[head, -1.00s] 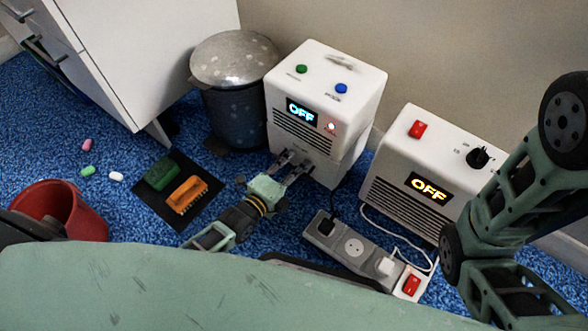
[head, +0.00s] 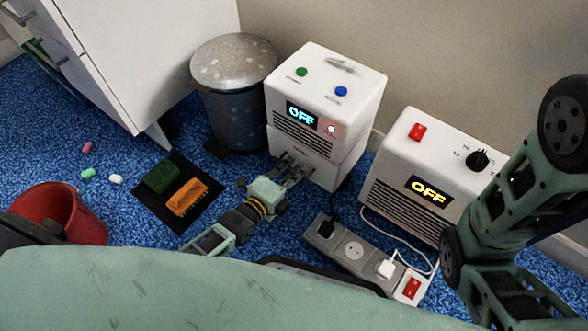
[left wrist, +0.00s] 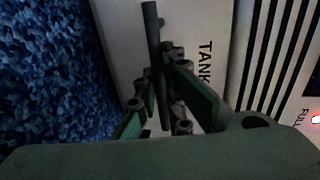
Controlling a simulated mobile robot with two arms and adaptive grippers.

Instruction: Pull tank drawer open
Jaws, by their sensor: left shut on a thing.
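The tank drawer (head: 318,174) is the lower white part of the dehumidifier (head: 323,90), whose display reads OFF. In the left wrist view, the drawer front (left wrist: 125,40) carries the word TANK and a dark bar handle (left wrist: 151,28). My left gripper (head: 292,168) is at the drawer front in the head view. In the left wrist view, its fingers (left wrist: 163,78) are shut on the handle, hiding part of it. I cannot tell how far the drawer stands out. My right gripper is out of view.
A heater (head: 405,170) and a power strip (head: 345,247) with cables stand to the right. A metal bin (head: 235,110) is close on the left. A black mat (head: 188,225) with two brushes, a red bucket (head: 90,225) and several capsules lie further left.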

